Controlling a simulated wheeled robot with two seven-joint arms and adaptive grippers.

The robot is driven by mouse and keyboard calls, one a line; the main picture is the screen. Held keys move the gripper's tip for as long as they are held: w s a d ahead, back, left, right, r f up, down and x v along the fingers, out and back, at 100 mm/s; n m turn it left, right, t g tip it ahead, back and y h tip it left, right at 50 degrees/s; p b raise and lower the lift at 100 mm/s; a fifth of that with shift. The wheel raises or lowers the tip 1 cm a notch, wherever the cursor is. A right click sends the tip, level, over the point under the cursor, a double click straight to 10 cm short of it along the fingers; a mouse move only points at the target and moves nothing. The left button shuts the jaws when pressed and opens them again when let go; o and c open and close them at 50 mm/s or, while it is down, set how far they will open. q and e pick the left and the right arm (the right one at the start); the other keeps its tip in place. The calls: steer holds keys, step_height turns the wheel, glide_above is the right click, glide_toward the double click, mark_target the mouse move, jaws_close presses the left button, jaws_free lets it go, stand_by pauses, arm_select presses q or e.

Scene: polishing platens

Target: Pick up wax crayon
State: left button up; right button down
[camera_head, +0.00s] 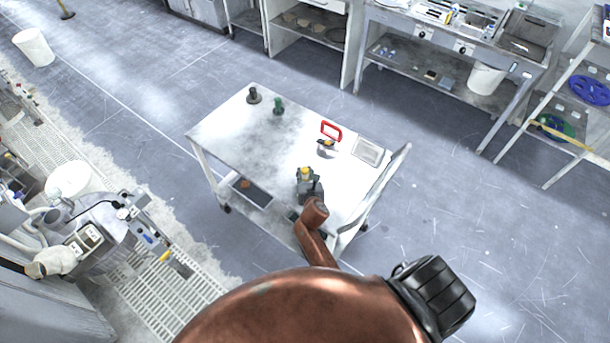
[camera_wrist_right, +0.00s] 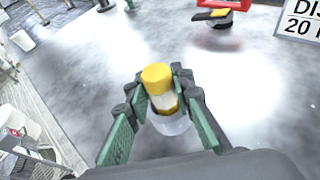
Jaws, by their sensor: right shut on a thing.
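The wax crayon (camera_wrist_right: 156,76), yellow at the top with a pale body, stands between the fingers of my right gripper (camera_wrist_right: 160,100) in the right wrist view. The green-lined fingers are shut on its sides. A pale, see-through round shape shows below it; I cannot tell what it is. In the head view, the crayon's yellow top (camera_head: 305,170) shows above my right gripper (camera_head: 308,181), over the near part of the white table (camera_head: 245,140). I cannot tell whether the crayon touches the tabletop. My left gripper is not in view.
A red-handled frame (camera_head: 331,131), a small orange-and-black tool (camera_head: 326,146) and a framed sign (camera_head: 367,151) are on the table's right part. Two dark, knobbed items (camera_head: 254,95) (camera_head: 278,105) stand at the far edge. The table's middle is clear.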

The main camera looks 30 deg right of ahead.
mark_target(305, 170)
steer(key=shift+r, duration=0.6)
step_height(305, 170, up, 3)
steer(key=shift+f+p, duration=0.2)
steer(key=shift+p, duration=0.45)
steer(key=w+r+p+v, duration=0.1)
steer(key=r+v, duration=0.2)
steer(key=v, duration=1.3)
steer(key=shift+s+d, duration=0.1)
